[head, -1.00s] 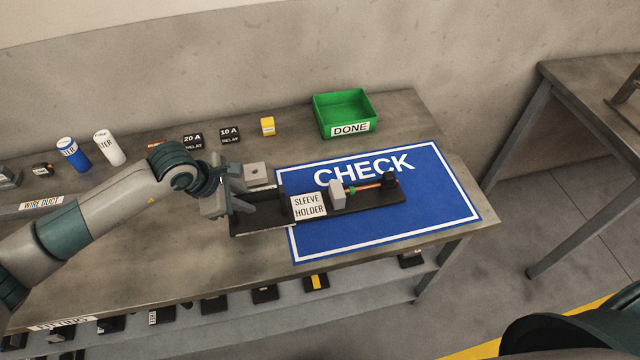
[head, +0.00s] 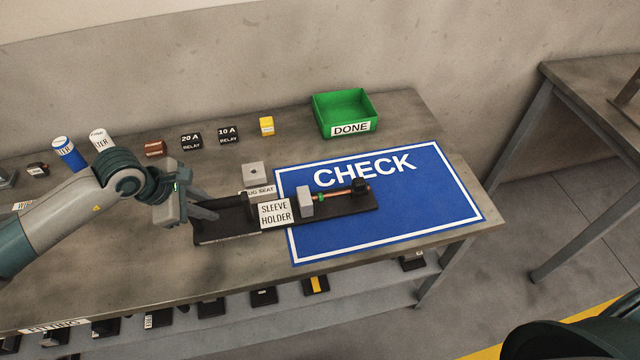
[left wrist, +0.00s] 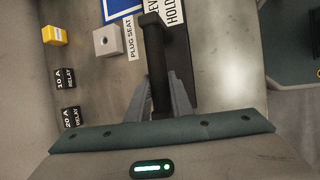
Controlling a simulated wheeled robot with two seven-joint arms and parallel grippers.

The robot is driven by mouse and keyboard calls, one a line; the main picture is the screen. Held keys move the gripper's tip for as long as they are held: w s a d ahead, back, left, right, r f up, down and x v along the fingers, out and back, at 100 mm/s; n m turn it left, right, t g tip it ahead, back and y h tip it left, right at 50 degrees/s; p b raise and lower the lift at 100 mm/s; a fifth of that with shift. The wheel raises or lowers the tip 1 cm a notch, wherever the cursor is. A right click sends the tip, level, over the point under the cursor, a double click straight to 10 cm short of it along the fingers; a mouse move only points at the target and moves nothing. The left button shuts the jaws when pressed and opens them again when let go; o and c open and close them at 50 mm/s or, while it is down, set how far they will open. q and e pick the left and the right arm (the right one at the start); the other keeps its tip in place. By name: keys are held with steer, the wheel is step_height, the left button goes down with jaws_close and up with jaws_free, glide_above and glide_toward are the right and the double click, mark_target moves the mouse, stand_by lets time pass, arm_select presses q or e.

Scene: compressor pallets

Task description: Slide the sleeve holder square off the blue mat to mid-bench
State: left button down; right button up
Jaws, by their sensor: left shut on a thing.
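The sleeve holder (head: 222,236) is a long black base with a white label, a grey block and a copper-coloured rod with a green band. It straddles the left edge of the blue CHECK mat (head: 400,220), its left part on bare bench and its right part on the mat. In the left wrist view the fingers (left wrist: 172,98) close around that black handle (left wrist: 156,60). My right gripper is not in view.
A grey plug seat block (head: 256,174) stands close behind the holder. The green DONE bin (head: 345,113) is at the back right. Relays (head: 191,140), a yellow block (head: 267,126) and filter cylinders (head: 68,152) line the back. Bench in front of the holder is clear.

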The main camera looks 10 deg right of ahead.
arm_select(q)
steer(key=shift+s+a+f, duration=0.1)
steer(key=shift+a+f, duration=0.05)
steer(key=shift+a, duration=0.5)
steer(key=shift+s+a+f, duration=0.1)
steer(key=shift+a, duration=0.5)
steer(key=c, duration=1.5)
jaws_free()
steer(key=shift+w, duration=0.15)
steer(key=shift+r, duration=0.1)
steer(key=shift+r, duration=0.15)
steer(key=shift+a+r, duration=0.15)
steer(key=shift+r, duration=0.4)
steer(key=v, duration=1)
steer(key=shift+s+a+r, duration=0.15)
steer(key=shift+s, duration=0.05)
steer(key=shift+r, duration=0.1)
